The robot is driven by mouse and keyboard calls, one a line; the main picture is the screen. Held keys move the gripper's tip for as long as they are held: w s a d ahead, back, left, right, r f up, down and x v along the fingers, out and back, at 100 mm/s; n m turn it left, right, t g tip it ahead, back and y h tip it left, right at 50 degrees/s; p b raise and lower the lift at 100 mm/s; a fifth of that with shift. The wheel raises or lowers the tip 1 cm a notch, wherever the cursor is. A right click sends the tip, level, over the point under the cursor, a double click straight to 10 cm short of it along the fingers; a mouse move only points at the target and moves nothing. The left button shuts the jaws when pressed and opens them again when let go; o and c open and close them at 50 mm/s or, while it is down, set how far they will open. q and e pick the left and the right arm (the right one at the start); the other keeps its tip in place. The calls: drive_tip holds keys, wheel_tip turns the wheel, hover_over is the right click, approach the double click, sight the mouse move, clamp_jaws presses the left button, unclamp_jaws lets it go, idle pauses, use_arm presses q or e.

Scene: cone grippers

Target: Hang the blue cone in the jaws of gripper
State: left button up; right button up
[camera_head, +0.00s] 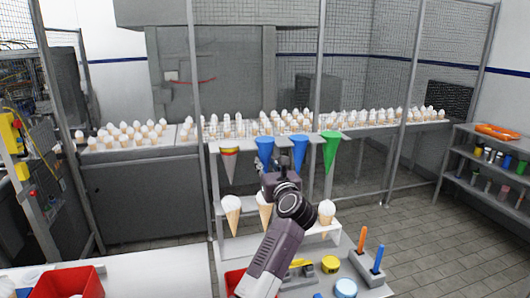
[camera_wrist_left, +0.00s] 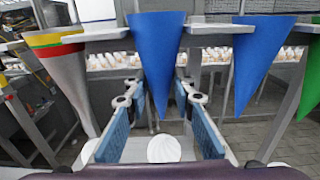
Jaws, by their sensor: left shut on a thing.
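A blue cone (camera_head: 265,150) is point-down at the upper white rack, second from the left; it also shows in the left wrist view (camera_wrist_left: 155,45). My left gripper (camera_head: 275,178) is at this cone's lower part. In the wrist view its two blue-padded fingers (camera_wrist_left: 162,120) are on either side of the cone's tip, shut on it. Whether the rack bears the cone cannot be told. A second blue cone (camera_head: 299,150) hangs to its right. A grey cone with coloured bands (camera_head: 229,160) hangs at the left, a green cone (camera_head: 331,150) at the right. My right gripper is not in view.
The upper rack (camera_head: 350,133) has posts at its sides. Ice-cream cones (camera_head: 232,212) stand on the lower shelf, partly behind my arm. A red bin (camera_head: 65,283), yellow tin (camera_head: 330,264) and orange and blue tools (camera_head: 377,260) are in front. Wire mesh stands behind.

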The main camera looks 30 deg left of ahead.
use_arm(q)
drive_tip(key=shift+r, duration=0.25)
drive_tip(key=shift+d, duration=0.15)
drive_tip(key=p+v, duration=0.1)
drive_tip(key=v, duration=0.7)
drive_tip(key=shift+s, duration=0.2)
idle(0.9)
idle(0.5)
